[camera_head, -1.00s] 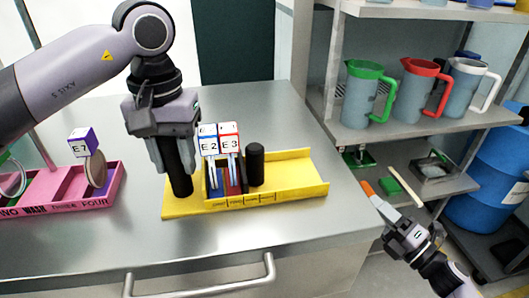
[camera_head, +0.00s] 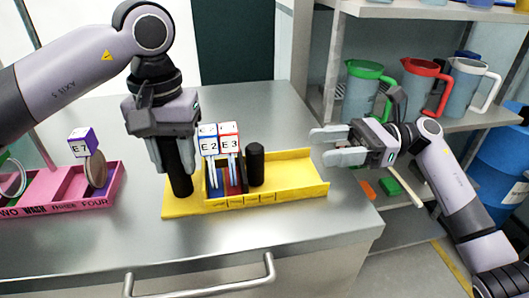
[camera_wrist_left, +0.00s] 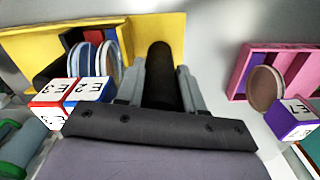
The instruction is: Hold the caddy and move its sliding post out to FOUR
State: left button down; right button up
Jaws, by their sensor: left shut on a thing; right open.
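The yellow caddy (camera_head: 306,170) lies on the steel table and also shows in the left wrist view (camera_wrist_left: 110,30). My left gripper (camera_head: 177,168) is shut on the black post (camera_head: 182,183) at the caddy's left end; this post also shows in the left wrist view (camera_wrist_left: 160,72). A second black post (camera_head: 256,165) stands upright in the caddy's trough, right of the dark dividers. Blocks marked E2 (camera_head: 209,142) and E3 (camera_head: 230,141) sit between the posts. My right gripper (camera_head: 318,146) is open and empty, right of the second post, near the caddy's right end.
A pink caddy (camera_head: 100,201) with an E7 block (camera_head: 82,142) stands at the left. Shelves at the right hold green (camera_head: 362,90), red (camera_head: 417,88) and white (camera_head: 466,90) jugs. The table between the caddy and its front edge is clear.

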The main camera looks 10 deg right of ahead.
aim_at(264, 179)
jog(key=a, duration=1.2)
jog(key=shift+s, duration=0.1)
